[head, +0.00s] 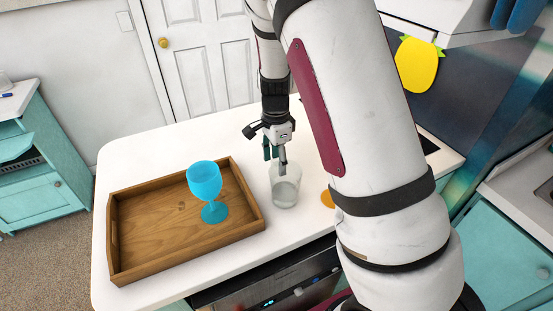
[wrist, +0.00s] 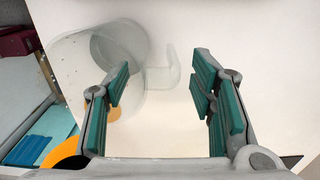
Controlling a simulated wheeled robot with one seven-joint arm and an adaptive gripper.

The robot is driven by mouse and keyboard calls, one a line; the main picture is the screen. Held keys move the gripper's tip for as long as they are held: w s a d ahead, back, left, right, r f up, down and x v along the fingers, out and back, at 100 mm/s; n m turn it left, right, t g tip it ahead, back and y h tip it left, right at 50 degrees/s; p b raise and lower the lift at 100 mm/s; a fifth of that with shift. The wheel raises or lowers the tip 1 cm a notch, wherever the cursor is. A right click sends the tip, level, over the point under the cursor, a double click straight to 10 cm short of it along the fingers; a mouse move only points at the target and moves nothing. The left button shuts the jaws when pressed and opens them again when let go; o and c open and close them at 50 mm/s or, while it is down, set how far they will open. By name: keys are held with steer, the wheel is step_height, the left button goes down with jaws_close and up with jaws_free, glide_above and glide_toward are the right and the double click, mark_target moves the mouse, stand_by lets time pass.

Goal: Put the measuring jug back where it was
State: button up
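The clear measuring jug (head: 285,188) stands upright on the white counter, to the right of the wooden tray. In the wrist view the jug (wrist: 95,55) is at the upper left, its handle (wrist: 172,68) pointing right. My gripper (head: 275,157) is just above and beside the jug in the head view. In the wrist view my gripper (wrist: 161,68) is open, and the handle shows between its fingertips. The left finger overlaps the jug's body in the picture. I cannot tell whether any finger touches the jug.
A wooden tray (head: 150,241) with a blue goblet (head: 205,181) takes up the left of the counter (head: 150,150). An orange round item (head: 327,198) lies right of the jug, partly behind my arm. An appliance with a lit display (head: 275,297) is under the front edge.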

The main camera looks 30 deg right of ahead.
step_height(320, 180, up, 11)
steer(key=b, duration=0.1)
steer(key=s+a+r+n+t+y, duration=0.1)
steer(key=s+a+r+n+t, duration=0.25)
steer(key=s+r+n, duration=0.6)
steer(key=s+a+r+n+t, duration=0.1)
steer(key=s+r+n, duration=0.1)
steer(key=s+n, duration=0.2)
steer(key=s+a+r+n+t+h, duration=0.1)
steer(key=s+n, duration=0.3)
steer(key=s, duration=0.5)
steer(key=shift+s+a+r+n, duration=0.3)
steer(key=shift+a+r, duration=0.25)
steer(key=shift+r, duration=0.3)
